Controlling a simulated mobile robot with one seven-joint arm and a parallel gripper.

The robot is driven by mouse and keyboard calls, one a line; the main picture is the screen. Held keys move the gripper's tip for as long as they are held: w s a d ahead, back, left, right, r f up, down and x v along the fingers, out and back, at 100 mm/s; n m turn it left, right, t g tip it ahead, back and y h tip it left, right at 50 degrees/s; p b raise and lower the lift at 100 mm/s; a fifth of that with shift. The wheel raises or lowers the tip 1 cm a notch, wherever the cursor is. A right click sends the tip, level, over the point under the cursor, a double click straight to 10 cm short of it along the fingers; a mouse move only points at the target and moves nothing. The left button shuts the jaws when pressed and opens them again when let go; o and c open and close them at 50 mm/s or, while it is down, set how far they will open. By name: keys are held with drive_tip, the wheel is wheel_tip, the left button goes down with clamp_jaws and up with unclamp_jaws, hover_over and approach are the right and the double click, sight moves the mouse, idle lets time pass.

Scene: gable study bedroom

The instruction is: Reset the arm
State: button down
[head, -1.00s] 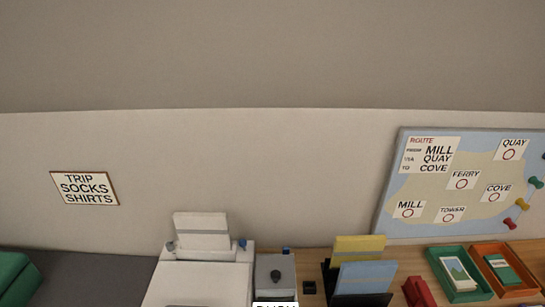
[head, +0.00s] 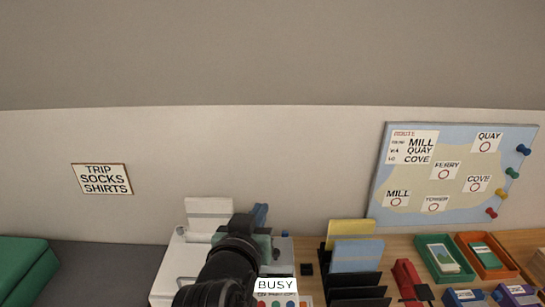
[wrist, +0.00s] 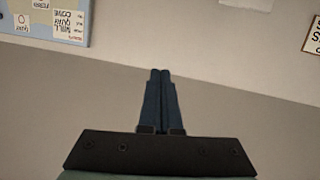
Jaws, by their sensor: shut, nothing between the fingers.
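My gripper (head: 261,213) shows in the head view at the end of my black arm, in front of the white printer-like machine and the pale wall. Its blue fingers point up and away, and the arm partly hides them. In the wrist view my gripper (wrist: 160,72) has its two blue fingers together, with nothing between them. It is clear of the wall and the objects.
A white machine (head: 172,262) stands behind my arm, beside a BUSY sign (head: 276,284). Folders (head: 357,258), a green tray (head: 424,254) and an orange tray (head: 463,243) stand to the right. A route board (head: 379,205) leans at the wall.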

drive_tip(key=s+d+r+t+y, duration=0.1)
drive_tip(key=s+r+t, duration=0.15)
drive_tip(key=r, duration=0.75)
drive_tip(key=s+r+t, duration=0.2)
drive_tip(key=r+t, duration=0.2)
drive_tip(key=r, duration=0.6)
drive_tip(key=s+d+r+n+t+y, duration=0.1)
drive_tip(key=s+r+t, duration=0.5)
drive_tip(key=s+r, duration=0.7)
wheel_tip(320, 180, up, 4)
drive_tip(key=shift+s+d+f+y, duration=0.1)
drive_tip(key=shift+s+d+y, duration=0.1)
drive_tip(key=shift+y, duration=0.1)
